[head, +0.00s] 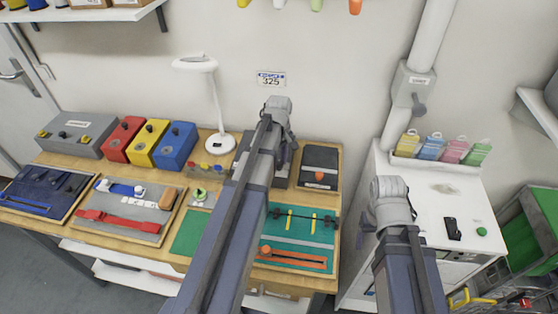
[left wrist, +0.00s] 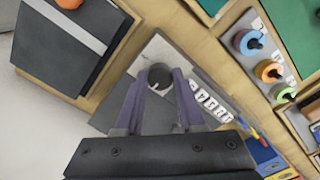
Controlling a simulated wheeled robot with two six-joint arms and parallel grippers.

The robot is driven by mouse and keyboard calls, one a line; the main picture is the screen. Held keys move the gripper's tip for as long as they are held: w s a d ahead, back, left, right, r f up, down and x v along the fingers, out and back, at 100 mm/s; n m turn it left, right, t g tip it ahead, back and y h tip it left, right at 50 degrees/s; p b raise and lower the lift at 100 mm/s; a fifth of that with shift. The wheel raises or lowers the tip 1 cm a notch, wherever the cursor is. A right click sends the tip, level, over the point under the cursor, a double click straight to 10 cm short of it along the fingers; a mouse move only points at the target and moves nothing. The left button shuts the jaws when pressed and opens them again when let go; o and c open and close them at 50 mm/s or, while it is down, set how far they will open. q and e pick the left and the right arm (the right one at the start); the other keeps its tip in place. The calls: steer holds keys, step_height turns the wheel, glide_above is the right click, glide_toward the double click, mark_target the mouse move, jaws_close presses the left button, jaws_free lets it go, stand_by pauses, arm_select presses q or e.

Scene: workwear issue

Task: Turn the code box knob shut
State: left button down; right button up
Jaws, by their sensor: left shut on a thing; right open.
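The code box is the grey box with a row of white keys (left wrist: 185,103) in the left wrist view. Its dark round knob (left wrist: 160,72) lies between the fingertips of my left gripper (left wrist: 158,88), which is shut on it. In the head view my left arm covers most of the box, and only a grey part of the code box (head: 281,182) shows.
A black box with an orange knob (head: 320,164) stands right beside the code box. Blue, yellow and red boxes (head: 175,147) stand at the left, and a white lamp (head: 217,105) behind. Trays and panels fill the bench front. The white cabinet (head: 440,215) has some free top.

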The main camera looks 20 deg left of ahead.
mark_target(279, 162)
arm_select(q)
steer(key=c, duration=0.5)
jaws_free()
steer(key=shift+r, duration=0.1)
step_height(279, 162, up, 8)
steer(key=p, duration=0.8)
steer(key=shift+f, duration=0.2)
